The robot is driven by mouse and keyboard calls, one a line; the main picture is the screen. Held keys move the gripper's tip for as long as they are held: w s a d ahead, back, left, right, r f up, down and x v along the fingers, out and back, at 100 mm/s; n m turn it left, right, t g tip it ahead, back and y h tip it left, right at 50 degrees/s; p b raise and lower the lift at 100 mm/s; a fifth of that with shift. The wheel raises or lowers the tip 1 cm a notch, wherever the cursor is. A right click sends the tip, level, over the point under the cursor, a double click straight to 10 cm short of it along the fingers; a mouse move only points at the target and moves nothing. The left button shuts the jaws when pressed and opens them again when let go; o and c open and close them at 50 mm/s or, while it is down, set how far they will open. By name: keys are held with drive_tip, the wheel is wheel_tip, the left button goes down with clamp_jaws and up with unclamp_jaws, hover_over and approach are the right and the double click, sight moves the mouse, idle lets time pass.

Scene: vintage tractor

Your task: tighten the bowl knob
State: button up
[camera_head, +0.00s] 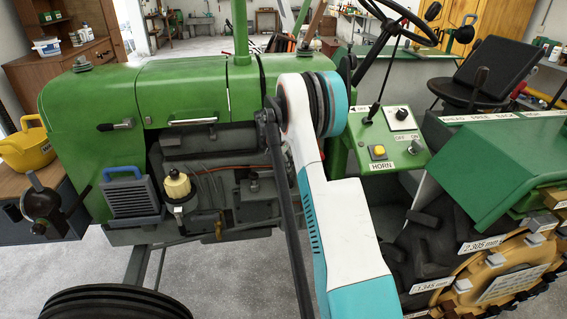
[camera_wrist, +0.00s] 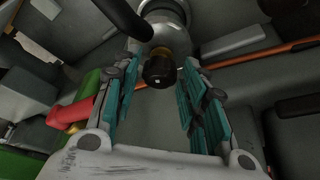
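In the wrist view, a small dark round knob (camera_wrist: 159,71) with a brass-coloured collar hangs under a grey metal rounded part, which I take to be the bowl (camera_wrist: 168,36). My gripper (camera_wrist: 161,60) is open, its teal-padded fingers on either side of the knob. There is a visible gap between each finger and the knob, and I see no contact. In the head view, my white and teal arm crosses in front of the tractor.
The green tractor's hood (camera_head: 180,90) and open engine side fill the head view's left. A cream-topped cup (camera_head: 177,186) and blue-framed grille (camera_head: 130,198) stand there. In the wrist view, a dark bar crosses above the knob, a red and green part (camera_wrist: 75,110) lies left, and an orange rod (camera_wrist: 262,53) right.

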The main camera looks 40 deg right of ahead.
drive_tip(key=c, duration=0.8)
drive_tip(key=shift+m, duration=0.3)
drive_tip(key=shift+w+m+g, duration=0.15)
drive_tip(key=shift+m+g, duration=0.45)
drive_tip(key=shift+m, duration=0.75)
drive_tip(key=shift+w+m+g, duration=0.15)
drive_tip(key=shift+m+g, duration=0.45)
drive_tip(key=shift+m, duration=0.75)
drive_tip(key=o, duration=0.8)
